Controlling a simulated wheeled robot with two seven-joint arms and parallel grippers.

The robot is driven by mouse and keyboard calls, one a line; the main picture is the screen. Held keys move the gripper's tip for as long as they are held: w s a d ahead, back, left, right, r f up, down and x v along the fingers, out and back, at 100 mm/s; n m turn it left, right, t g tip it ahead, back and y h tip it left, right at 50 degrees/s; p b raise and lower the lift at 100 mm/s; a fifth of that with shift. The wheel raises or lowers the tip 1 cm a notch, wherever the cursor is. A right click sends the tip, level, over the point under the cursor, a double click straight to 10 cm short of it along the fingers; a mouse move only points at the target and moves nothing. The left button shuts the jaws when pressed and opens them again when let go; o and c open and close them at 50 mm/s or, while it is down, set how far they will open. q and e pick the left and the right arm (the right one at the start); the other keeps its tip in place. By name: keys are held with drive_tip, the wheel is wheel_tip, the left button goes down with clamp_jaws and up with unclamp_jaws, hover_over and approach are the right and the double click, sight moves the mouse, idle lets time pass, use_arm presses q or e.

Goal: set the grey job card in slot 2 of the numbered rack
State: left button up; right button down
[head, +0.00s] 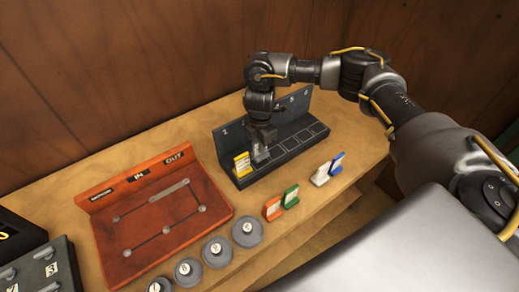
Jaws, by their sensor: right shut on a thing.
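The numbered rack (291,144) is a black holder with a row of outlined slots and a raised back panel, standing at the back right of the bench. A yellow card (242,167) stands in its leftmost slot. My right gripper (262,141) points down over the rack and is shut on the grey job card (260,154). The card is just right of the yellow card, at the second slot from the left. I cannot tell whether its lower edge is seated. My arm hides the middle numbers on the panel. My left gripper is out of view.
Orange (272,208), green (291,197), white (320,175) and blue (337,163) cards stand in front of the rack. A red-brown board (107,228) lies to the left, with several grey round weights (247,231) before it. The rack's right slots are empty.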

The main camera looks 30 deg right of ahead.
drive_tip(key=shift+w+f, duration=0.25)
drive_tip(key=shift+f, duration=0.1)
wheel_tip(320, 180, down, 3)
drive_tip(key=shift+r+p, duration=0.1)
drive_tip(key=shift+p, duration=0.25)
drive_tip(key=shift+w+d+f, duration=0.1)
drive_tip(key=shift+f, duration=0.1)
drive_tip(key=shift+f, duration=0.1)
drive_tip(key=c, duration=1.5)
unclamp_jaws()
